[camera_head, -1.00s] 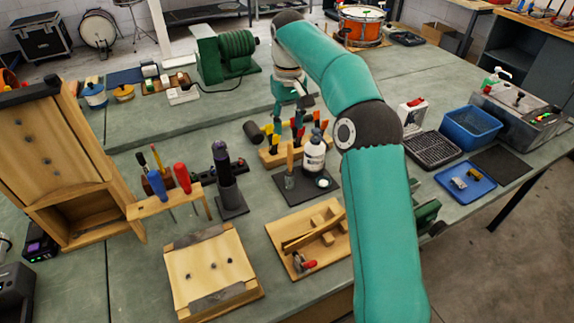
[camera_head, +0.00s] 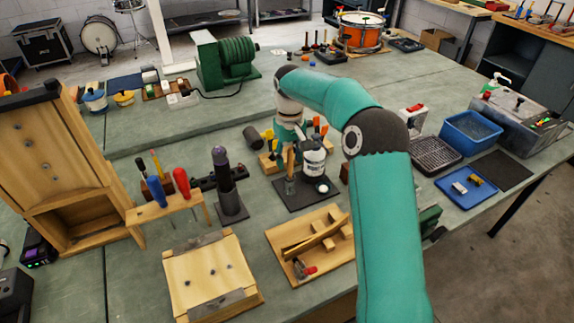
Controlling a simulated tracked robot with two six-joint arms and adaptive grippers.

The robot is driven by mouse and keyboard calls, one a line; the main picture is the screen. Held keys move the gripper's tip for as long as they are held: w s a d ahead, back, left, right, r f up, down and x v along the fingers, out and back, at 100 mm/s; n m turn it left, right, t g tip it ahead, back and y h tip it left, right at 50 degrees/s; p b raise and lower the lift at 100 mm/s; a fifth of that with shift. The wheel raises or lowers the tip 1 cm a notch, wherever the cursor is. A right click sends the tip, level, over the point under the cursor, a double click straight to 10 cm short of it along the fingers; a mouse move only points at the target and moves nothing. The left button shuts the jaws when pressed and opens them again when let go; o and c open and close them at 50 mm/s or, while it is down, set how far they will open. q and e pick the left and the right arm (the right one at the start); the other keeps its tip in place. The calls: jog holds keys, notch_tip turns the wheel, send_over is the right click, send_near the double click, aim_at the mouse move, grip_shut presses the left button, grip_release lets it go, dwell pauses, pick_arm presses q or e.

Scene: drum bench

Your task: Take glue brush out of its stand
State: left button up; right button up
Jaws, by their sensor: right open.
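The glue brush (camera_head: 291,162) stands upright by its pale wooden handle in a small clear stand (camera_head: 290,187) on a dark mat (camera_head: 302,199). A white glue bottle with a dark cap (camera_head: 313,160) stands close to its right. My right gripper (camera_head: 293,148) is open at the top of the brush handle, behind the bottle cap. Its fingers are small and partly hidden, so I cannot tell whether they touch the handle. My left gripper is not in view.
A rack of clamps with coloured handles (camera_head: 270,163) stands just behind. A dark upright tool (camera_head: 222,170) stands to the left. A wooden tray with sticks (camera_head: 285,262) lies in front.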

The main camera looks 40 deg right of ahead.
grip_shut()
dwell(0.3)
notch_tip(320, 180, up, 10)
jog(key=shift+w+r+p, duration=0.1)
jog(key=shift+p, duration=0.6)
notch_tip(320, 180, up, 10)
jog(key=p, duration=0.4)
jog(key=shift+p, duration=0.35)
